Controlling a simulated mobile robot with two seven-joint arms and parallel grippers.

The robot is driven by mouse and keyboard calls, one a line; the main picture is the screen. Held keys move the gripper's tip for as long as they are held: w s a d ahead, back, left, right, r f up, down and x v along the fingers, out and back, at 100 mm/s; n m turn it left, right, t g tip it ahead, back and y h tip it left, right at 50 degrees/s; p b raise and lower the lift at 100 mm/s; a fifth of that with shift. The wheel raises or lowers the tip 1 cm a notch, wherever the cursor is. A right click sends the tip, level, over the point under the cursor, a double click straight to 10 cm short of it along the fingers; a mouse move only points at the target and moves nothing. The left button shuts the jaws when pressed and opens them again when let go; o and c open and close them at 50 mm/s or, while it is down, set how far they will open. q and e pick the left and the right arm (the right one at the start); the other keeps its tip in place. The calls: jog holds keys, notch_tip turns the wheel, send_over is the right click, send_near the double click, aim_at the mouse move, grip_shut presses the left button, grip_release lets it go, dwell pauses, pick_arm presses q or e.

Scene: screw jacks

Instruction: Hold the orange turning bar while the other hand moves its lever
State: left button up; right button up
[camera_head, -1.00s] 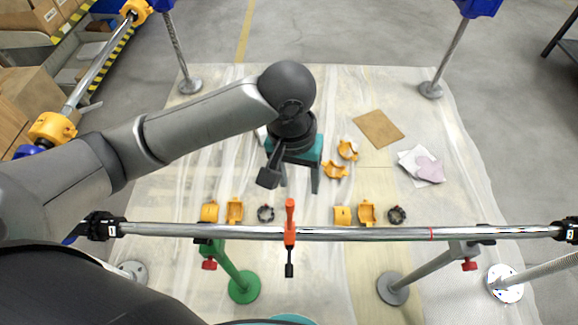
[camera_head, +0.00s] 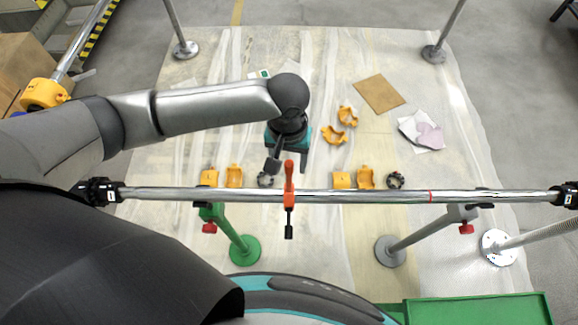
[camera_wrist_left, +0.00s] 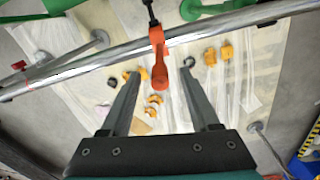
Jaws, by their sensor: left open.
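The orange turning bar (camera_head: 289,180) sits across the long silver tube (camera_head: 370,196), near its middle. A thin black rod with a thicker tip (camera_head: 289,228) extends from it towards me; I cannot tell whether this is the lever. In the left wrist view the orange bar (camera_wrist_left: 160,62) points at my left gripper, its free end appearing between the fingertips. My left gripper (camera_wrist_left: 161,76) is open and empty. In the head view my left gripper (camera_head: 288,152) is just beyond the bar, partly hidden by its own wrist. My right gripper is not in view.
A green stand (camera_head: 243,250) and a grey stand (camera_head: 391,250) are under the tube. Several yellow clamp parts (camera_head: 233,176) and dark rings (camera_head: 395,180) lie on the sheeted floor. Cardboard (camera_head: 379,94) lies further back. A green box (camera_head: 480,310) is at the lower right.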

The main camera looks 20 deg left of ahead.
aim_at(289, 182)
pick_arm(q)
jog(key=shift+f, duration=1.5)
grip_shut()
dwell(1.2)
